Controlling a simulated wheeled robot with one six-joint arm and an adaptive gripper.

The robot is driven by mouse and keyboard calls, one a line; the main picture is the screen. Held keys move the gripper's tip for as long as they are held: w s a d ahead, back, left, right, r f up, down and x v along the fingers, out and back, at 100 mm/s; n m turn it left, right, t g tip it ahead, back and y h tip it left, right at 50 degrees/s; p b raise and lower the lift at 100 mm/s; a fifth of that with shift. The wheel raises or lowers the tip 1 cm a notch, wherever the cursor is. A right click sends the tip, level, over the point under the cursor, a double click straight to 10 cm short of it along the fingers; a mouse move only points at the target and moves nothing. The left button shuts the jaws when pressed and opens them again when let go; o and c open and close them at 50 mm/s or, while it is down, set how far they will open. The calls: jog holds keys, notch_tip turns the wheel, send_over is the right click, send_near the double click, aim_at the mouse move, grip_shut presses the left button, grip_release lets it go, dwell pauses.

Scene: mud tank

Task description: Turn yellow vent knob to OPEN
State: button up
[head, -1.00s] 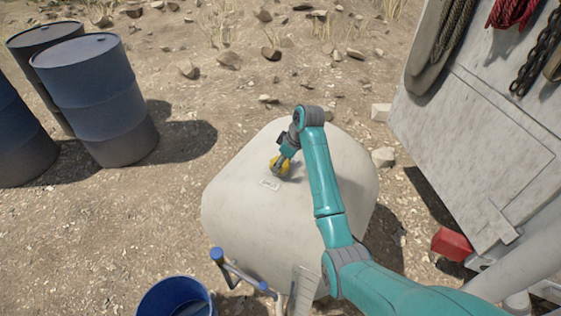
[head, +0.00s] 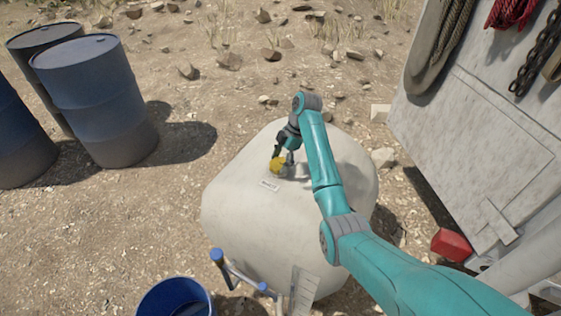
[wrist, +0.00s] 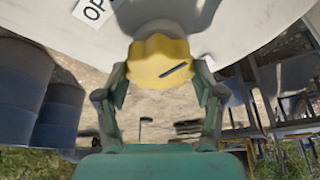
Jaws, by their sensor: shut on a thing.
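The yellow vent knob (head: 277,164) sits on top of the pale tank (head: 235,220). In the wrist view the knob (wrist: 160,62) is a scalloped yellow disc with a dark slanted line on its face. My gripper (wrist: 158,88) has one finger on each side of the knob and is shut on it. In the head view my gripper (head: 283,156) comes at the knob from behind and the right. A white label (head: 269,185) lies on the tank just in front of the knob.
Blue barrels (head: 95,95) stand at the left. A blue bucket (head: 175,298) and a blue-ended pipe frame (head: 240,275) are at the front. A grey panel with hanging ropes (head: 470,120) and a red block (head: 451,244) are at the right.

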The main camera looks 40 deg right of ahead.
jog(key=shift+n, duration=0.5)
jog(key=o, duration=1.1)
